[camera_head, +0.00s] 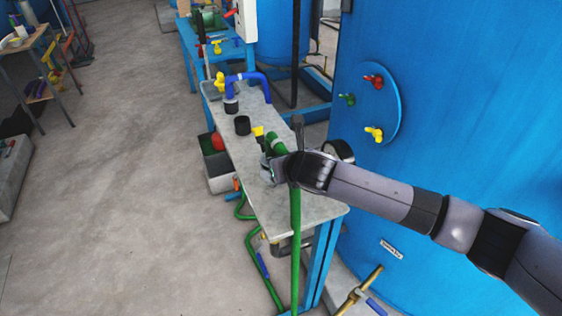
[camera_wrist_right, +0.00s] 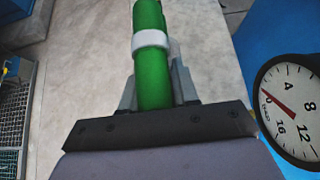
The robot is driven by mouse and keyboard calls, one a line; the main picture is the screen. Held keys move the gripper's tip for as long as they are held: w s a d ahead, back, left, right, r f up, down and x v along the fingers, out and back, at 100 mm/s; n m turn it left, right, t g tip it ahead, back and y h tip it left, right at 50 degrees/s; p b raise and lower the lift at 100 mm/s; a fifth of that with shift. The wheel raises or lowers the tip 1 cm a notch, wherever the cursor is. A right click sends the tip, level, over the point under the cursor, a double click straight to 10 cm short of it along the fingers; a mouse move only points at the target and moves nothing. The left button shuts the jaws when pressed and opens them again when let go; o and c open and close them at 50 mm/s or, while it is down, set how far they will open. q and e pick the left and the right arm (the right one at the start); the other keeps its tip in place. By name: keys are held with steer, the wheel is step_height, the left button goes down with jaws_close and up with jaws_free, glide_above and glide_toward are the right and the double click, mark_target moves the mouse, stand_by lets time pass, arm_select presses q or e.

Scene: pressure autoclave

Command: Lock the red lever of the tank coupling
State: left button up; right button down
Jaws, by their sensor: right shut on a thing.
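A red lever coupling (camera_head: 373,81) sits at the top of a round blue plate (camera_head: 392,105) on the large blue tank (camera_head: 470,110). Nothing is visibly joined to it; its lever position is too small to tell. My right gripper (camera_head: 272,166) is over the grey bench, left of the plate and well apart from it. It is shut on a green hose (camera_wrist_right: 150,75), which has a white band in the right wrist view. In the head view the green hose (camera_head: 295,245) hangs down past the bench edge. My left gripper is not in view.
A green coupling (camera_head: 347,99) and a yellow one (camera_head: 374,134) share the plate. A blue hose (camera_head: 248,78) and black cups (camera_head: 242,125) stand on the bench (camera_head: 290,210). A pressure gauge (camera_wrist_right: 291,108) is beside my right gripper. The floor at left is largely clear.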

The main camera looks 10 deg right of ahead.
steer(key=c, duration=0.9)
jaws_free()
steer(key=shift+v, duration=3.55)
